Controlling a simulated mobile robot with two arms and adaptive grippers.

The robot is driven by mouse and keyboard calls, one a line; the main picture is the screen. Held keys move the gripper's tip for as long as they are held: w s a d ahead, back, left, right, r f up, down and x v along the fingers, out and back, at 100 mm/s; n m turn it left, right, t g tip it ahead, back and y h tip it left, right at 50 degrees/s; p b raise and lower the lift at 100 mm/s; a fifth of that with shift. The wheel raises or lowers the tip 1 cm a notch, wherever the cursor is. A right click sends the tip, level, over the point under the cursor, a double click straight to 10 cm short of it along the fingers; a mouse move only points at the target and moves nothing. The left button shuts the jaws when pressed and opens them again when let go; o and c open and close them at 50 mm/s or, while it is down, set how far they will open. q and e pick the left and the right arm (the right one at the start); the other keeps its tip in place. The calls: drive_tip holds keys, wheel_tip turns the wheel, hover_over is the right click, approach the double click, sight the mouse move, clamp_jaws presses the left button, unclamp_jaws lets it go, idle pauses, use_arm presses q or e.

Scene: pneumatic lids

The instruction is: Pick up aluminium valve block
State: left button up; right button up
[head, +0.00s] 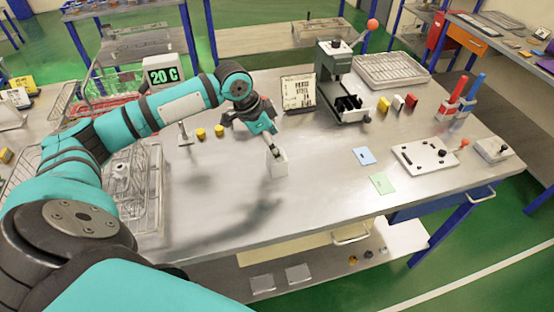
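A pale, light-grey upright block (279,168), which looks like the aluminium valve block, is near the middle of the steel table (320,205) in the head view. My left gripper (272,150) points down at it, with its fingertips at the block's upper left part. The fingers are small and overlap the block, so I cannot tell whether they are closed on it. The block's base appears to be at the table top, but whether it touches is unclear. My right gripper is not in view.
A dark-green press (335,85) with a red knob stands behind, beside a sign board (298,92). Yellow pieces (219,131) are left of the gripper, wire baskets (140,190) further left. Blue (364,156) and green cards (382,183) and a white plate (424,156) lie right. The front middle is clear.

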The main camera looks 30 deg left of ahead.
use_arm(q)
drive_tip(key=shift+x, duration=1.05)
drive_tip(key=shift+d+f+p, duration=0.25)
drive_tip(key=shift+f+p, duration=0.1)
drive_tip(key=shift+p, duration=0.05)
drive_tip(key=p+x, duration=0.1)
drive_tip(key=x, duration=0.2)
drive_tip(key=shift+s+d+f, duration=0.1)
drive_tip(key=shift+d+f, duration=0.05)
drive_tip(key=shift+f, duration=0.55)
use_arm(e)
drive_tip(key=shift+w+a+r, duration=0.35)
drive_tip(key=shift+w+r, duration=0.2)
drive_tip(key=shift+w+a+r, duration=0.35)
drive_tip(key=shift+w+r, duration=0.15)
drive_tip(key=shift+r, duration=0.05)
use_arm(q)
drive_tip(key=c, duration=1)
clamp_jaws()
drive_tip(key=shift+r, duration=0.1)
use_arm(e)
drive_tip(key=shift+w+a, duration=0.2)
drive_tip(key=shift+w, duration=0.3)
